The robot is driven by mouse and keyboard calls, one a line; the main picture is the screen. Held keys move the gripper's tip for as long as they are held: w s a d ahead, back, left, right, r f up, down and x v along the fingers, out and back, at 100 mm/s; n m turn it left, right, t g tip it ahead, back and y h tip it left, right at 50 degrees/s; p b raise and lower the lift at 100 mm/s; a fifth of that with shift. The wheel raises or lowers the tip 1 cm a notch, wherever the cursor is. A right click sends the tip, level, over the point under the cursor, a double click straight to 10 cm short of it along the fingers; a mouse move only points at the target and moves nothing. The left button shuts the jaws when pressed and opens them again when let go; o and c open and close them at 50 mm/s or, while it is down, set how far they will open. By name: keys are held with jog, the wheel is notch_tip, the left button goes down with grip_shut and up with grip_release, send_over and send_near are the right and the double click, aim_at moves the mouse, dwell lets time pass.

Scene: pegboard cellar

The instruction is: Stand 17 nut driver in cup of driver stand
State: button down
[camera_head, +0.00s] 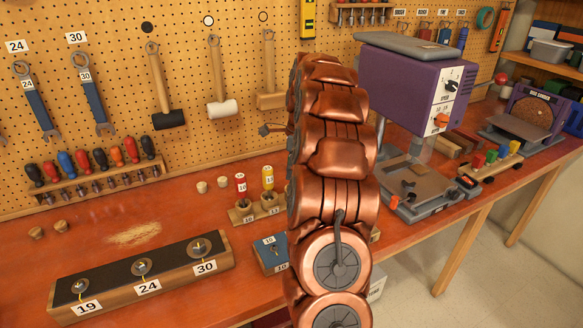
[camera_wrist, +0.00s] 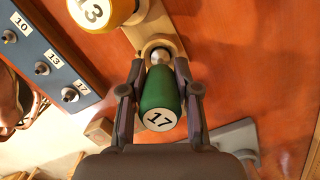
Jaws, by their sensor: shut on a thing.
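In the wrist view my gripper (camera_wrist: 160,70) is shut on the green 17 nut driver (camera_wrist: 160,95), one finger on each side of its handle. The end marked 17 faces the camera. Its metal part points to the pale round cup at the end of the wooden driver stand (camera_wrist: 170,32); I cannot tell how deep it sits. The yellow 13 driver (camera_wrist: 98,10) stands beside it, and also shows in the head view (camera_head: 268,178). There the red 10 driver (camera_head: 241,184) stands at the stand's left (camera_head: 242,215). My arm hides the gripper and green driver there.
A blue block (camera_wrist: 45,55) with metal studs marked 10, 13 and 17 lies beside the stand. A long dark-topped block (camera_head: 110,280) marked 19, 24 and 30 lies front left. A purple drill press (camera_head: 405,85) stands to the right. Red bench between is partly clear.

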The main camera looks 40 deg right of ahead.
jog(key=shift+f, duration=0.7)
jog(key=c, duration=0.8)
grip_release()
jog(key=shift+o, duration=0.2)
jog(key=shift+r+p, duration=1.3)
jog(key=shift+r, duration=3.65)
